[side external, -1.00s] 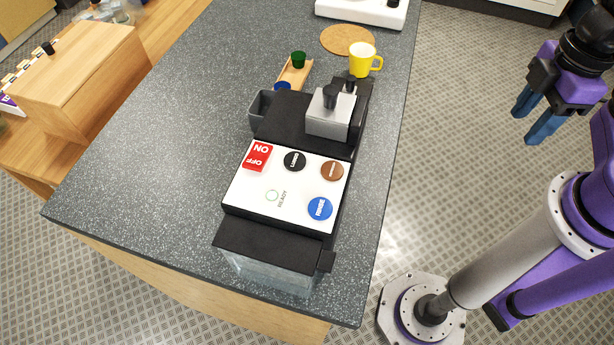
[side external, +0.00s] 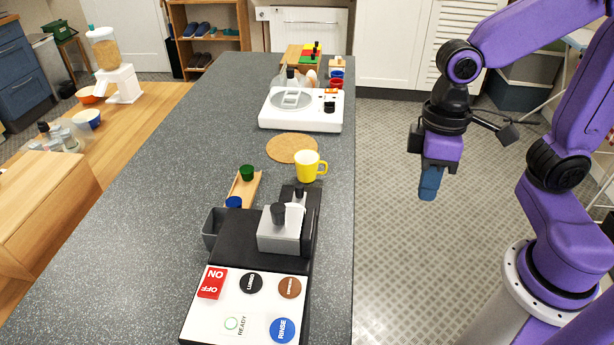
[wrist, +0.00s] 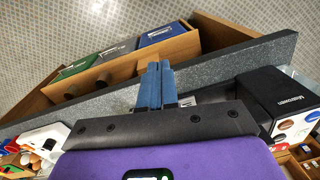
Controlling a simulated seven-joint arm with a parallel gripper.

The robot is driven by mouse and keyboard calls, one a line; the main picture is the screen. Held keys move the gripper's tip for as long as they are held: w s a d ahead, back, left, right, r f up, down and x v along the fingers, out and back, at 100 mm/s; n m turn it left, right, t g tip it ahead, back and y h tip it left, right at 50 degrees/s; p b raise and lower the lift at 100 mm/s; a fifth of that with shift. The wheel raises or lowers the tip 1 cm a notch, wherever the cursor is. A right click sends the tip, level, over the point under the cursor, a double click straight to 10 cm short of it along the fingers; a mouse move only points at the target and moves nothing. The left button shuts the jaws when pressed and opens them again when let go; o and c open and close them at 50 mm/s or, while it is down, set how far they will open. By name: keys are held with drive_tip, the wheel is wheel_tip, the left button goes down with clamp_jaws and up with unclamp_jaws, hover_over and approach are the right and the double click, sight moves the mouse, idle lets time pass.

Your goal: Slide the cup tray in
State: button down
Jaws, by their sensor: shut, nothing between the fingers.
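The coffee machine (side external: 250,262) lies on the grey counter, with a white panel of labelled buttons and a silver block on top. A dark flat part (side external: 314,196) juts from its far end beside the silver block; it may be the cup tray, but I cannot tell how far out it is. The machine's black body (wrist: 268,92) also shows at the right in the wrist view. My gripper (side external: 429,184) hangs right of the counter, over the floor, apart from the machine. Its blue fingers (wrist: 158,72) are together and empty in the wrist view.
A yellow mug (side external: 307,167) stands just beyond the machine, near a cork mat (side external: 292,148).

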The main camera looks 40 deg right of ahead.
sight(297, 206)
drive_tip(key=w+a+f+m+g+y, duration=0.1)
drive_tip(key=w+a+m+g+y, duration=0.15)
drive_tip(key=w+m, duration=2.1)
drive_tip(key=a+f+n, duration=0.1)
drive_tip(key=f, duration=0.2)
drive_tip(key=w+a+f+n, duration=0.1)
drive_tip(key=f+n, duration=0.1)
drive_tip(key=f, duration=0.1)
drive_tip(key=w+a+f+n+y, duration=0.1)
drive_tip(key=f+n, duration=0.1)
drive_tip(key=f, duration=0.1)
drive_tip(key=shift+w+f+t, duration=0.15)
drive_tip(key=shift+f+t, duration=0.1)
drive_tip(key=shift+t, duration=0.1)
drive_tip(key=s+a, duration=0.8)
drive_tip(key=shift+s+a, duration=0.15)
drive_tip(key=shift+s, duration=0.05)
